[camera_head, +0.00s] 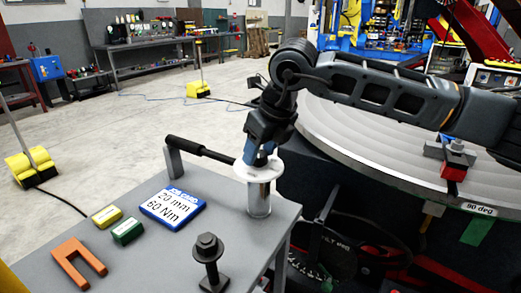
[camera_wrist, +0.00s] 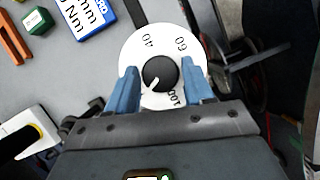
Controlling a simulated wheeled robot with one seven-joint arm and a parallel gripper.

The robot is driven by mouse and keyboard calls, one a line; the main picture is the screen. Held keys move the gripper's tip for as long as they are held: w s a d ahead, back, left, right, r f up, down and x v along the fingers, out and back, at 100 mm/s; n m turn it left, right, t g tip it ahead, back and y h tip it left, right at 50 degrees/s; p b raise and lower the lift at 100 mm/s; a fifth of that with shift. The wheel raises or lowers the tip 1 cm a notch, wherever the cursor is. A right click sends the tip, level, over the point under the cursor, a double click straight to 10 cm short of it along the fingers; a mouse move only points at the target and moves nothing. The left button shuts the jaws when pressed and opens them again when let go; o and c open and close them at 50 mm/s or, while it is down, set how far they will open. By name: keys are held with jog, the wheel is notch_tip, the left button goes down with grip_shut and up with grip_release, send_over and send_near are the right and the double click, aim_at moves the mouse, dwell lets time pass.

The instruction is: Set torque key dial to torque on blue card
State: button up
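The torque key dial is a white disc (camera_wrist: 134,51) on top of a pale cylinder (camera_head: 258,199) at the table's right edge. Its black knob (camera_wrist: 160,73) has a white pointer mark facing lower left in the wrist view. 40, 60 and 100 show around the disc; other marks are hidden by the fingers. The pointer is away from 60, which is at upper right. My gripper (camera_wrist: 159,82) is over the disc with its blue fingers on both sides of the knob, with visible gaps. The blue card (camera_head: 172,207) reads "20 mm" and "60 Nm"; part of it shows in the wrist view (camera_wrist: 84,18).
On the grey table, a black-handled bar (camera_head: 205,148) reaches toward the dial from behind. A yellow block (camera_head: 107,216), a green block (camera_head: 127,231), an orange fork (camera_head: 77,262) and a dark bolt (camera_head: 209,262) lie or stand nearby. A large round plate (camera_head: 370,140) is at right.

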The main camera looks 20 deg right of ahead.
aim_at(269, 172)
jog(key=shift+o, duration=1.4)
jog(key=b+v, duration=0.1)
jog(key=v, duration=0.6)
jog(key=shift+r, duration=0.35)
jog(key=shift+s+a, duration=0.1)
jog(key=shift+s, duration=0.05)
